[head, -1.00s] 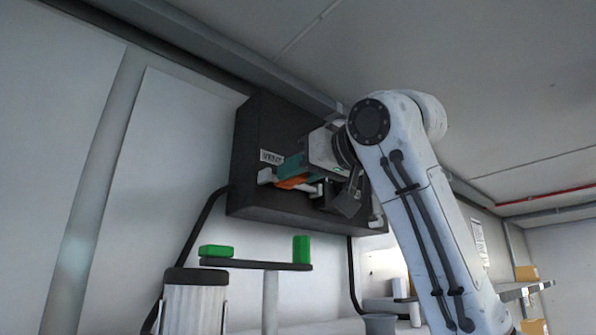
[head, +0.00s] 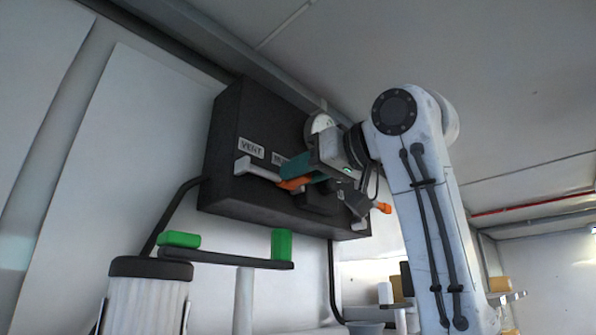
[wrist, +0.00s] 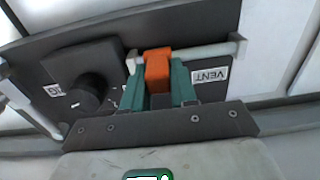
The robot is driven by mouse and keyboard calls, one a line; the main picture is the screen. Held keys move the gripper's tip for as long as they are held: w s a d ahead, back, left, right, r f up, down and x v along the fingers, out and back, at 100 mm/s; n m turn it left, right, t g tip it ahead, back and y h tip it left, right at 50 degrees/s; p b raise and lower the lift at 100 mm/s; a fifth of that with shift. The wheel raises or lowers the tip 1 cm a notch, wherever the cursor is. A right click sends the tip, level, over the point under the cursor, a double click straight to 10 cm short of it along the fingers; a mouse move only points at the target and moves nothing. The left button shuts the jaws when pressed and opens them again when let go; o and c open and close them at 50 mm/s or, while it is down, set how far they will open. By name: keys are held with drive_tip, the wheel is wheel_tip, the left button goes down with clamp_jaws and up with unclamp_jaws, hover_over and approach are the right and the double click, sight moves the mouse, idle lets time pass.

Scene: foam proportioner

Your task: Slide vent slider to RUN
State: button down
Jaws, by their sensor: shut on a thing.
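The vent slider is an orange block (head: 293,184) on a white rail (head: 262,172) along the front of a black box (head: 230,120). In the wrist view the orange block (wrist: 158,66) sits between the two teal fingers of my gripper (wrist: 158,88), which is shut on it. The white rail (wrist: 210,52) runs past the fingertips towards the VENT label (wrist: 209,75). In the head view my gripper (head: 291,176) is right of the VENT label (head: 251,147). A second label (head: 278,158) is partly covered, and I cannot read it. No RUN mark is readable.
A black knob (wrist: 88,92) is beside the rail in the wrist view. An orange-tipped lever (head: 382,207) sticks out at the box's lower right. Green blocks (head: 180,239) rest on a dark bar (head: 225,259) below.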

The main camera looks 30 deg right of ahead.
drive_tip(key=shift+d, duration=0.15)
drive_tip(key=c, duration=1)
unclamp_jaws()
drive_tip(key=shift+w+d, duration=0.1)
drive_tip(key=shift+d, duration=0.05)
drive_tip(key=shift+o, duration=0.2)
drive_tip(key=b+v, duration=0.4)
drive_tip(key=v, duration=0.7)
